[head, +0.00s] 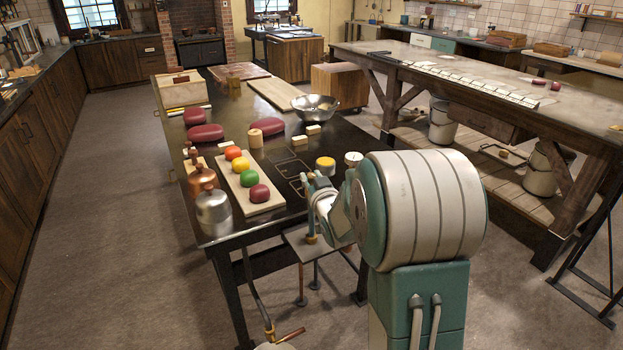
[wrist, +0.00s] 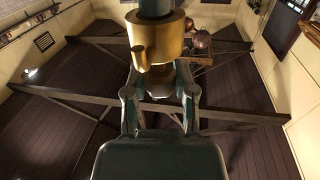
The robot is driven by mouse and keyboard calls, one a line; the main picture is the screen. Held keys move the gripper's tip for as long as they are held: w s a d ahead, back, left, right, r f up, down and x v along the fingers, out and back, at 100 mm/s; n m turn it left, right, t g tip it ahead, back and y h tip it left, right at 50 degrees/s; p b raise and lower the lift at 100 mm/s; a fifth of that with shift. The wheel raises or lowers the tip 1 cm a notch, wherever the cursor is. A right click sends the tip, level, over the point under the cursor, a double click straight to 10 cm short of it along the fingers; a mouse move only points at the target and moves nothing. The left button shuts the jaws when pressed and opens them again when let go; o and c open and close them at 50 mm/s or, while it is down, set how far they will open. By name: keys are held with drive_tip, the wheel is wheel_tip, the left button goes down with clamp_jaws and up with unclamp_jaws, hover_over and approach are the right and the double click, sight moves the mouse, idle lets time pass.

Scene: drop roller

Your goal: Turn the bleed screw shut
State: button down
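In the wrist view a brass fitting (wrist: 157,42) with a short side spout hangs under a teal cylinder (wrist: 155,8). A darker brass piece (wrist: 160,86), possibly the bleed screw, sits below it, between my gripper's fingertips (wrist: 161,72). The fingers stand apart on either side of this piece; I cannot tell whether they touch it.
A pipe with a copper end (head: 290,335) is low at the front. A long workbench (head: 450,85) stands right. Floor is free left.

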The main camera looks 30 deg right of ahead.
drive_tip(key=shift+c, duration=2)
unclamp_jaws()
drive_tip(key=shift+w, duration=0.1)
drive_tip(key=s+a, duration=0.1)
drive_tip(key=s, duration=1.1)
drive_tip(key=shift+a, duration=0.4)
drive_tip(key=shift+w+f, duration=0.1)
